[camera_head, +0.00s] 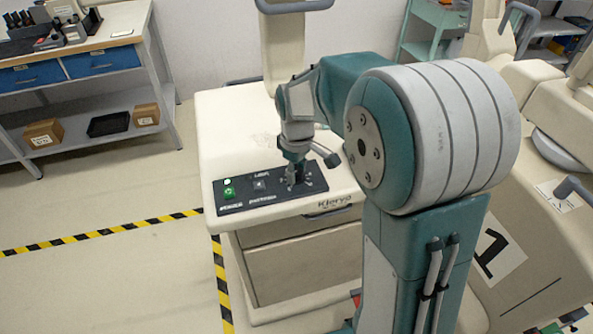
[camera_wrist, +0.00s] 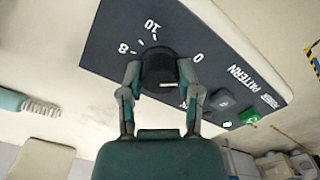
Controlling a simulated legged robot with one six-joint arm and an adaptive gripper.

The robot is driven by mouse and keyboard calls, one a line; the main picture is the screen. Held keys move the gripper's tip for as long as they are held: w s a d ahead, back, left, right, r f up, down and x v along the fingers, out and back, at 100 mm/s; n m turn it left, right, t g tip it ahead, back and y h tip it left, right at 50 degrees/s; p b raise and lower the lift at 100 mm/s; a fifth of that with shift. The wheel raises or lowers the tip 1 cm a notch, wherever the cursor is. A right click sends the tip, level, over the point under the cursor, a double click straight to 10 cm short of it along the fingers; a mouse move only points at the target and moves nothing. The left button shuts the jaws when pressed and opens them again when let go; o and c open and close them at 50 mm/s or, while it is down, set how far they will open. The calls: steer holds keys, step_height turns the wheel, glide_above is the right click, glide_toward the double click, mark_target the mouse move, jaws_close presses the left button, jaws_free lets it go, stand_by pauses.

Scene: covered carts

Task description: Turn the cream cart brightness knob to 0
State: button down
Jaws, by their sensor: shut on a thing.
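The cream cart (camera_head: 235,115) stands in the middle of the head view, with a dark control panel (camera_head: 247,203) on its near top edge. In the wrist view the round black knob (camera_wrist: 158,64) sits on the panel (camera_wrist: 115,35), with the marks 8, 10 and 0 around it. A short white line shows on the knob's lower side, away from those marks. My gripper (camera_wrist: 160,75) has one finger on each side of the knob and is shut on it. In the head view my gripper (camera_head: 294,180) reaches down to the panel's right part and hides the knob.
A green lit button (camera_head: 229,191) is at the panel's left end; a small grey control (camera_head: 259,185) sits between it and my gripper. A workbench (camera_head: 105,35) with blue drawers stands at the back left. Open floor lies left of the cart, with yellow-black tape (camera_head: 100,233).

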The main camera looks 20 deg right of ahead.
mark_target(296, 170)
steer(key=shift+n, duration=0.6)
steer(key=shift+c, duration=1.5)
jaws_free()
steer(key=shift+w, duration=0.1)
step_height(296, 170, up, 12)
steer(key=shift+a+f, duration=0.1)
